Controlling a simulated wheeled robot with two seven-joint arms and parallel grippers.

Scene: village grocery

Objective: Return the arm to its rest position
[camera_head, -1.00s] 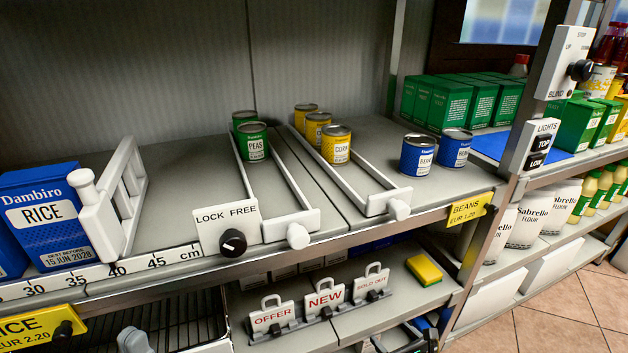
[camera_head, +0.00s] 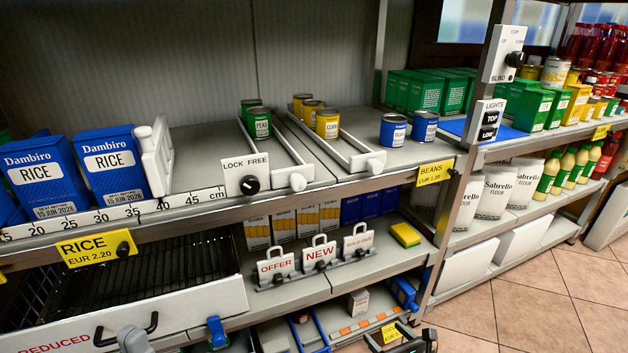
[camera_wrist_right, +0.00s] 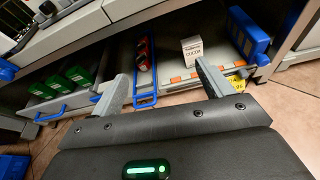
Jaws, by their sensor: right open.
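My right gripper (camera_head: 402,334) shows at the bottom edge of the head view, in front of the lower shelves. In the right wrist view its two grey fingers (camera_wrist_right: 162,78) are spread well apart with nothing between them. They point toward the lowest shelf, where a white box (camera_wrist_right: 194,50) stands beyond the fingertips. A rounded grey part of my left gripper (camera_head: 134,340) shows at the bottom left of the head view, in front of the wire basket's white front. Most of it is cut off, so its jaws cannot be judged.
The upper shelf holds blue rice boxes (camera_head: 113,165), a white divider (camera_head: 155,158), and peas (camera_head: 257,122), corn (camera_head: 327,124) and blue cans (camera_head: 392,131). Below are a wire basket (camera_head: 190,262), sign holders (camera_head: 319,254) and a yellow sponge (camera_head: 405,235). Floor (camera_head: 540,290) is clear at right.

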